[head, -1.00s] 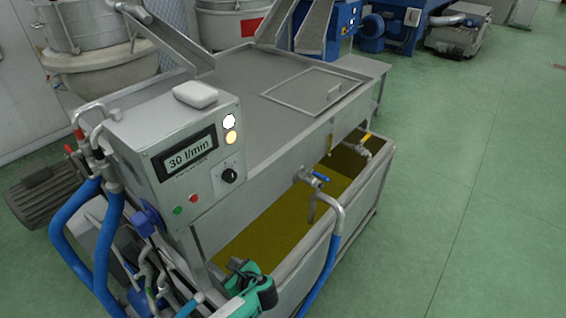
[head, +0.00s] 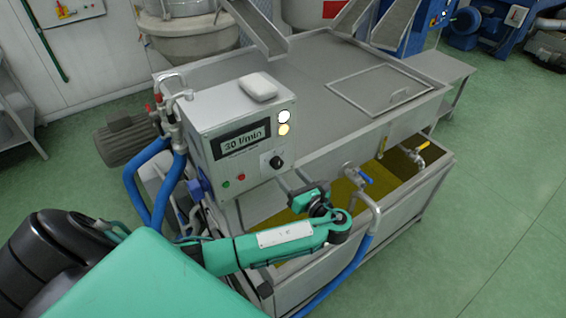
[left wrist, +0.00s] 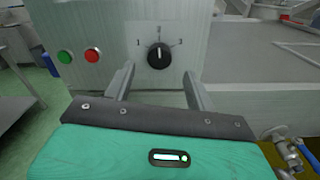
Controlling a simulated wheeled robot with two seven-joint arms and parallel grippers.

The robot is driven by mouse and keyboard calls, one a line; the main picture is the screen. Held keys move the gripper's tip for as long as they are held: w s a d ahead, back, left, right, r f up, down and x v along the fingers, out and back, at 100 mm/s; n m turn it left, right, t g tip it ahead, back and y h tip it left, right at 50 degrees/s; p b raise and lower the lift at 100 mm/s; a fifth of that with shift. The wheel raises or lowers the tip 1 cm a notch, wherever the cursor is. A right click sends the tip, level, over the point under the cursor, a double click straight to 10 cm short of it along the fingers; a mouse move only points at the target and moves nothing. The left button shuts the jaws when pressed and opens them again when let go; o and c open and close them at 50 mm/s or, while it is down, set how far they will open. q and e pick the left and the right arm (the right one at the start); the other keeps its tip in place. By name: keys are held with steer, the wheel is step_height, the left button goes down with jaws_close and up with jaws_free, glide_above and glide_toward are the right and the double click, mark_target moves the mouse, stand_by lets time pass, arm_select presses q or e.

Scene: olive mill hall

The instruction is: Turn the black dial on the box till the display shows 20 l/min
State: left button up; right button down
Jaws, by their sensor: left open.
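The grey control box (head: 203,112) stands at the near end of the steel machine. Its display (head: 245,141) reads 30 l/min. The black dial (head: 276,161) is low on the right of the front panel; it also shows in the left wrist view (left wrist: 158,56), between the marks 1 and 3, with its white pointer mark roughly straight up. My left gripper (head: 289,184) is in front of the panel, just below the dial. In the left wrist view its open, empty fingers (left wrist: 158,75) point at the panel on either side of the dial, apparently not touching it. My right gripper is out of view.
A green button (left wrist: 64,57) and a red button (left wrist: 92,56) sit left of the dial. A blue-handled tap (head: 357,172) and hose are right of my arm, over the oil tank (head: 420,205). Blue hoses (head: 147,185) hang left of the box. The green floor at right is clear.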

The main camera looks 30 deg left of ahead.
mark_target(279, 165)
arm_select(q)
steer(key=p+x, duration=0.1)
steer(key=x, duration=0.4)
steer(key=shift+a, duration=0.15)
steer(key=c, duration=1)
